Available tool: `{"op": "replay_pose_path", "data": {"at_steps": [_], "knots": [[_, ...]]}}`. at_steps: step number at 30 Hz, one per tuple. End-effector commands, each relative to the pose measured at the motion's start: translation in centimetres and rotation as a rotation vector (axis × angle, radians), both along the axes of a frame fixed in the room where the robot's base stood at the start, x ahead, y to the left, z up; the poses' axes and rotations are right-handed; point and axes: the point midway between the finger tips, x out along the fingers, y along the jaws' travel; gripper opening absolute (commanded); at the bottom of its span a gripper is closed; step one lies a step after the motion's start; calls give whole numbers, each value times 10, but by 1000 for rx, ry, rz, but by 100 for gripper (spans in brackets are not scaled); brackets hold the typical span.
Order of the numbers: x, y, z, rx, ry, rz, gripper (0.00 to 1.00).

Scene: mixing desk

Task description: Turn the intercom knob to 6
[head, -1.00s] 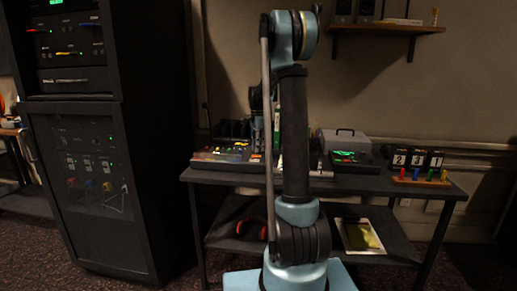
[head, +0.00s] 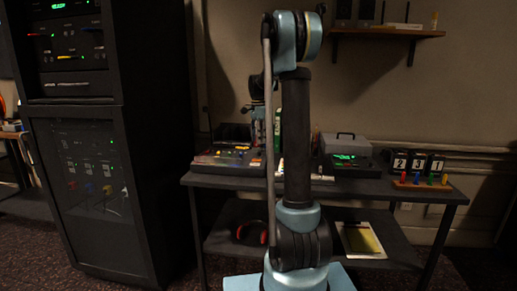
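My arm stands upright in the middle of the head view and reaches back over the desk (head: 435,192). My gripper is hidden behind my own arm links, so its fingers do not show. A mixing console (head: 226,158) with small coloured controls lies on the left part of the desk. A dark device with a green lit display (head: 345,157) stands right of my arm. I cannot tell which thing carries the intercom knob; no knob or number marks can be made out at this size.
A black equipment rack (head: 150,150) stands at the left. Number blocks reading 2, 3, 1 (head: 418,162) stand behind coloured pegs (head: 431,180) on the desk's right. Headphones (head: 250,232) and a framed yellowish sheet (head: 361,239) lie on the lower shelf. A wall shelf (head: 387,33) hangs above.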

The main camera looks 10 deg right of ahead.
Motion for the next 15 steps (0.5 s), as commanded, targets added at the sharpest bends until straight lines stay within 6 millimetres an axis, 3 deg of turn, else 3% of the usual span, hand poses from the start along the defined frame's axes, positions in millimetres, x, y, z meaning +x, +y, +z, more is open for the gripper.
{"op": "replay_pose_path", "data": {"at_steps": [6,15], "knots": [[2,1,36,0,0,0,38],[3,1,56,0,0,0,38]]}}
